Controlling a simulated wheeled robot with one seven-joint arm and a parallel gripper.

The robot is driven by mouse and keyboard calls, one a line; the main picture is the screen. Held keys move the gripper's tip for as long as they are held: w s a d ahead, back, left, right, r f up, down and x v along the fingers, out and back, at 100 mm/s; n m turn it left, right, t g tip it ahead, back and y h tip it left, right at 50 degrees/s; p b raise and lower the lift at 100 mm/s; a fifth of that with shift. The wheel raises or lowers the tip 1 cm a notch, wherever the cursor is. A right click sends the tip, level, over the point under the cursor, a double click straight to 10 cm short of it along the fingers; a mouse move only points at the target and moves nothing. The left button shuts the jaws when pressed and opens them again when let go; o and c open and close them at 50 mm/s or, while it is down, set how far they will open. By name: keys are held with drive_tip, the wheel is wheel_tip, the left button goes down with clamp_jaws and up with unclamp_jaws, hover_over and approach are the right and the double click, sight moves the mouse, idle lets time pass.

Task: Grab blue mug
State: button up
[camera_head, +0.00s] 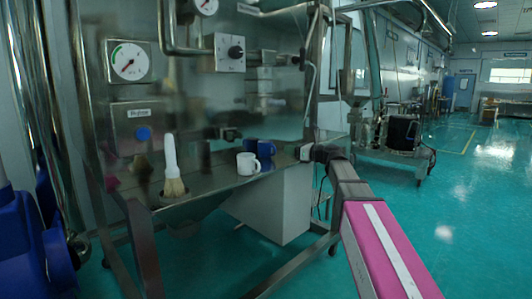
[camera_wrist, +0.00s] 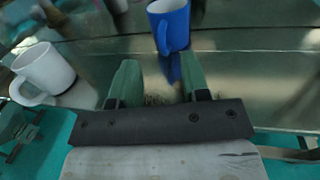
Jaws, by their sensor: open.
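The blue mug (camera_head: 265,149) stands on the steel work surface, just behind the white mug (camera_head: 247,164). In the wrist view the blue mug (camera_wrist: 171,26) is at the top centre, beyond the fingertips, with its handle towards me. My gripper (camera_wrist: 157,68) has its two green fingers spread apart, with nothing held between them. In the head view my gripper (camera_head: 303,153) reaches in from the right, to the right of both mugs. The white mug (camera_wrist: 44,70) is to the left of the fingers in the wrist view.
A white-handled brush (camera_head: 172,170) stands upright on the steel surface (camera_head: 215,175), left of the mugs. A panel with a gauge (camera_head: 129,61) and a blue button rises behind. The surface's front edge runs below the mugs. Teal floor (camera_head: 465,195) is open at right.

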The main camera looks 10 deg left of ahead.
sight(268, 150)
drive_tip(key=x, duration=0.7)
drive_tip(key=shift+w+a+f, duration=0.15)
drive_tip(key=shift+a+f, duration=0.05)
drive_tip(key=shift+a, duration=0.05)
drive_tip(key=shift+c, duration=0.2)
clamp_jaws()
